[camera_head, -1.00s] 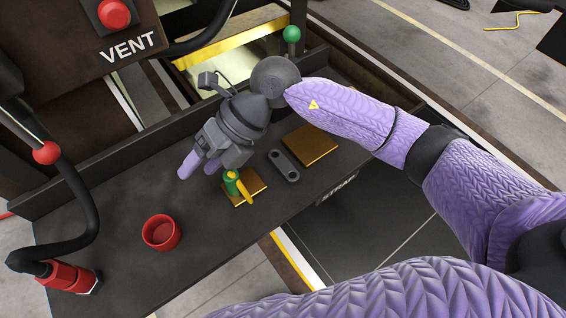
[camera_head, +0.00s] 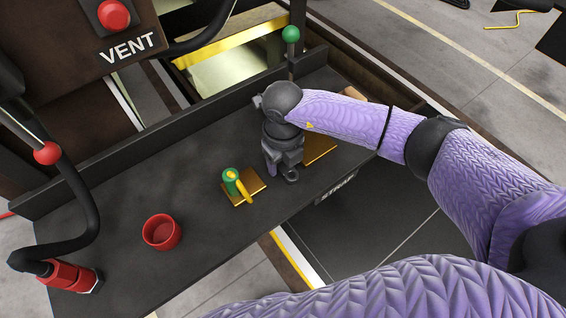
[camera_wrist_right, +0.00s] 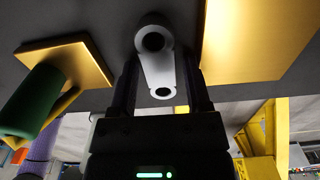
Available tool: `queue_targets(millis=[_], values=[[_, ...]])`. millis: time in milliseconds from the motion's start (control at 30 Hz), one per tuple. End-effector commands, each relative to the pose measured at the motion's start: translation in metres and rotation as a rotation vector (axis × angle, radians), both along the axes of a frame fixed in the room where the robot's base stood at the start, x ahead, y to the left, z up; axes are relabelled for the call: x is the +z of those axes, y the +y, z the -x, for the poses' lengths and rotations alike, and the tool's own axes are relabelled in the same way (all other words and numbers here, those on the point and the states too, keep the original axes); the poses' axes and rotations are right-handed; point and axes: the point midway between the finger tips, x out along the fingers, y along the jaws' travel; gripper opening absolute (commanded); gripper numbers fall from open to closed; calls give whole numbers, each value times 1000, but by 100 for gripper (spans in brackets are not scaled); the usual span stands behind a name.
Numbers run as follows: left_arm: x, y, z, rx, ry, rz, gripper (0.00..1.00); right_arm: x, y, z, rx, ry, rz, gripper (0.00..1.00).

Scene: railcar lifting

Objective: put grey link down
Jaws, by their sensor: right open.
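The grey link (camera_head: 291,177) is a small flat bar with a hole at each end. It lies on the dark bench top (camera_head: 205,255). In the head view my right gripper (camera_head: 278,169) points down over it and hides most of it. In the right wrist view the link (camera_wrist_right: 158,72) lies between the two fingers of the right gripper (camera_wrist_right: 160,80). The fingers are apart, one on each side of it. Whether either finger touches the link is not clear. My left gripper is not in view.
A gold plate (camera_head: 321,148) lies right of the link. A red cup (camera_head: 161,231) and red hose fitting (camera_head: 72,278) are further left. A green-knobbed lever (camera_head: 291,34) stands behind.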

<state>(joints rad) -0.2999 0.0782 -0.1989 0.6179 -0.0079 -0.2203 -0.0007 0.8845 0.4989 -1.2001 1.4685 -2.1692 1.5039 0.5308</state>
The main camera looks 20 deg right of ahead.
Motion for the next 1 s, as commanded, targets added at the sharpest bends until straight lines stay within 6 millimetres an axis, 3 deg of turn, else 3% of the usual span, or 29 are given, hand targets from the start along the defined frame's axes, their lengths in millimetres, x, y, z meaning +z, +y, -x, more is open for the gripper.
queue_targets(millis=[33, 300, 333, 733, 1000], values=[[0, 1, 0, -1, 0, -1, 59, 0, 0, 0, 0, 0, 0, 60], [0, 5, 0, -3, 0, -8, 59, 0, 0, 0, 0, 0, -1, 2], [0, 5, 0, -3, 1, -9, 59, 0, 0, 0, 0, 0, -1, 0], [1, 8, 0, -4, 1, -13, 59, 6, 0, 0, 0, -1, -1, 0], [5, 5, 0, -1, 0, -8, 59, 72, 1, -1, 1, -4, -3, 0]])
